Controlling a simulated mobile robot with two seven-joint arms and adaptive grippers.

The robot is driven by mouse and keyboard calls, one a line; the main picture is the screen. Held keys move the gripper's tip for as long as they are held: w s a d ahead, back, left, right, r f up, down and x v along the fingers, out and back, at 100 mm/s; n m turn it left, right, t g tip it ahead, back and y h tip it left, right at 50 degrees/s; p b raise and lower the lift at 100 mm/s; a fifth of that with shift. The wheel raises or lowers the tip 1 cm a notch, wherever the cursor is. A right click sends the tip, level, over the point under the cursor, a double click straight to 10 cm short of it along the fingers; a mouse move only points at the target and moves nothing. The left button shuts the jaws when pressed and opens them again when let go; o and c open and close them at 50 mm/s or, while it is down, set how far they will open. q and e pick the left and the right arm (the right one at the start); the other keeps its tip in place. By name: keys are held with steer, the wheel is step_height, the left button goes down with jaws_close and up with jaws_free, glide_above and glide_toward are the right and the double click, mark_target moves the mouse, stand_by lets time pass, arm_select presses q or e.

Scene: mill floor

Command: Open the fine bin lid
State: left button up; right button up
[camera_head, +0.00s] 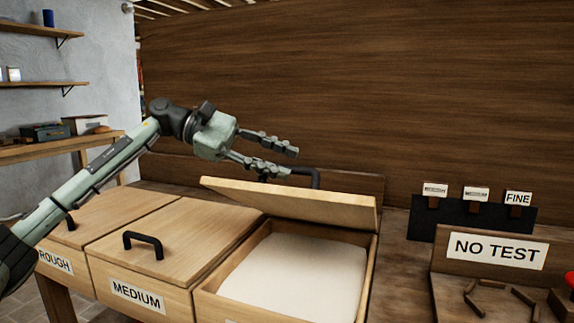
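The open wooden bin (373,270) at the right of the row holds pale, flour-like material (295,275). Its lid (290,200) is raised and tilted, with its near edge up above the bin. The lid's black handle (316,178) shows just behind that raised edge. My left gripper (294,163) is above the lid, close to the handle. Its two fingers are spread apart with nothing seen between them; I cannot tell if the lower one touches the handle. This bin's front label is almost wholly cut off at the bottom edge. My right gripper is not in view.
The closed bins labelled MEDIUM (138,296) and ROUGH (55,262) stand to the left, each with a black handle. A NO TEST board (497,249) and small signs, one reading FINE (518,198), stand at right. A wooden wall (400,90) rises behind.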

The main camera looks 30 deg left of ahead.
arm_select(q)
steer(key=shift+v, duration=3.35)
steer(key=shift+w, duration=0.15)
steer(key=shift+b, duration=0.3)
